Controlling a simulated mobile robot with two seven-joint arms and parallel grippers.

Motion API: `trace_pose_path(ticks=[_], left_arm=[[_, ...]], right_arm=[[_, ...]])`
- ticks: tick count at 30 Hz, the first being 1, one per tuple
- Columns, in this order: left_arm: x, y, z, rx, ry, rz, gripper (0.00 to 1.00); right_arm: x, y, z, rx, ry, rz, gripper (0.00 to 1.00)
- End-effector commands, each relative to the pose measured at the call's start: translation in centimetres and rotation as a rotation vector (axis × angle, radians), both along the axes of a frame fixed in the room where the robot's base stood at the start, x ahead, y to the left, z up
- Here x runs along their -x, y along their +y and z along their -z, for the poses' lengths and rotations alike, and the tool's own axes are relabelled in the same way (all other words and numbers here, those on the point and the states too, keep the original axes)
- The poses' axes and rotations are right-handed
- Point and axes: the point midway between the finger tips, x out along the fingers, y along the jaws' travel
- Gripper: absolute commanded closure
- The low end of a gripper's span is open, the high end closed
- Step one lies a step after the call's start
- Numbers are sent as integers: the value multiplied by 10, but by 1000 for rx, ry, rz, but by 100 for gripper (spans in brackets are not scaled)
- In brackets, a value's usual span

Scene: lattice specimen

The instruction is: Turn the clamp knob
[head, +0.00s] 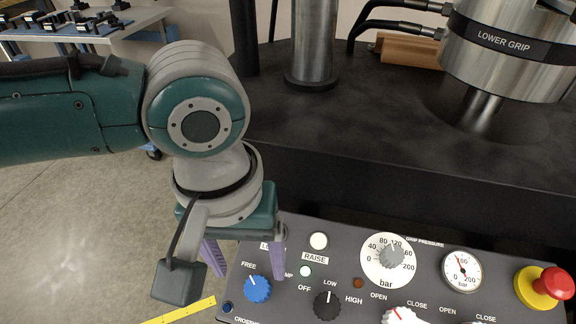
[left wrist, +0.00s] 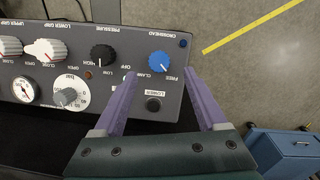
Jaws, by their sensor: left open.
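The clamp knob (head: 257,289) is a blue round knob with a white pointer line, at the left end of the dark control panel. Its pointer is turned towards the FREE label. It also shows in the left wrist view as a blue knob (left wrist: 159,62), just beyond the fingertips and roughly midway between them. My left gripper (head: 248,272) is open, its purple fingers pointing down over the panel's left end. The same gripper (left wrist: 160,74) shows its fingers spread in the left wrist view, with nothing between them touching. My right gripper is not in view.
The control panel (head: 330,250) also carries a black LOW/HIGH knob (head: 327,304), a grip pressure dial (head: 392,256), a gauge (head: 462,271), white knobs (head: 401,315) and a red emergency button (head: 553,283). A steel column (head: 313,40) and the lower grip (head: 505,45) stand behind.

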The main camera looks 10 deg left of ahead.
Motion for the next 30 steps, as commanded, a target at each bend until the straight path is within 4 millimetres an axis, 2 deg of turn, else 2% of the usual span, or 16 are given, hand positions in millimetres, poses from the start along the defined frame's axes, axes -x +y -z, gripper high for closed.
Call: trace_pose_path(ticks=[1, 3, 9, 13, 21, 30], left_arm=[[0, -1, 14, -1, 1, 0, 26], [0, -1, 28, -1, 1, 1, 26], [0, -3, 54, 0, 0, 2, 26], [0, -4, 61, 1, -1, 3, 26], [0, -4, 61, 1, -1, 4, 27], [0, -4, 61, 1, -1, 4, 61]], right_arm=[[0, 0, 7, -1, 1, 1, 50], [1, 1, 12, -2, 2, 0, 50], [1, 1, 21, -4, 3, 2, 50], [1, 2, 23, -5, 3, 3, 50], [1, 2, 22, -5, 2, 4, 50], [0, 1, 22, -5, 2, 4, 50]])
